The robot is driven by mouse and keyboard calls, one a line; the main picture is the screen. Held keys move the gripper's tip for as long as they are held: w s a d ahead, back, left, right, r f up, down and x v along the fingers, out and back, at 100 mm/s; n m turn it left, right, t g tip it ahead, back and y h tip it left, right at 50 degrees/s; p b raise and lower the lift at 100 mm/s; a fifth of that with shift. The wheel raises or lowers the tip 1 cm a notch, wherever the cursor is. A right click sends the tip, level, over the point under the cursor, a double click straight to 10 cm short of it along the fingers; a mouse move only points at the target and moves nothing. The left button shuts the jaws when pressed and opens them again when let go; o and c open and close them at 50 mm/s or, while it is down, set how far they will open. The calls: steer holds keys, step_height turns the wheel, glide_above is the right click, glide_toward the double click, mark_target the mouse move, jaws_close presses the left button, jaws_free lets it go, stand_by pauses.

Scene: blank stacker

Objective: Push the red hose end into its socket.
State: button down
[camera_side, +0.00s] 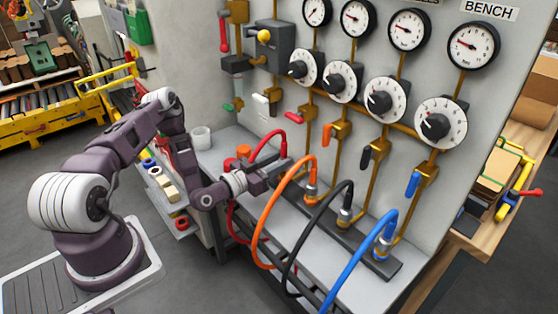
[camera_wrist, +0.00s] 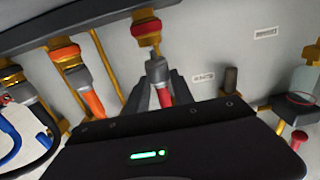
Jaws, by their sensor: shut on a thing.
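The red hose (camera_side: 267,136) arches up behind my gripper (camera_side: 276,172) in the side view. My gripper is shut on the red hose end (camera_wrist: 157,69), a grey metal connector with red hose behind it. It also shows between my fingers (camera_wrist: 160,92) in the wrist view. The red-ringed socket (camera_wrist: 147,28) on the dark rail (camera_wrist: 95,17) lies just beyond the connector's tip, roughly in line with it. A narrow brass-coloured piece shows between the grey connector and the socket; I cannot tell whether they touch. In the side view my gripper hides this socket.
The orange (camera_side: 272,212), black (camera_side: 317,230) and blue (camera_side: 350,274) hoses end at the rail, to the right of my gripper. The orange connector (camera_wrist: 77,75) is close beside it. A panel with gauges (camera_side: 405,30) and dials stands behind. A white cup (camera_side: 201,138) stands at left.

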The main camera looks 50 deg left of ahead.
steer(key=shift+f, duration=1)
stand_by(0.8)
steer(key=c, duration=1)
jaws_free()
steer(key=s, duration=0.7)
step_height(320, 180, up, 6)
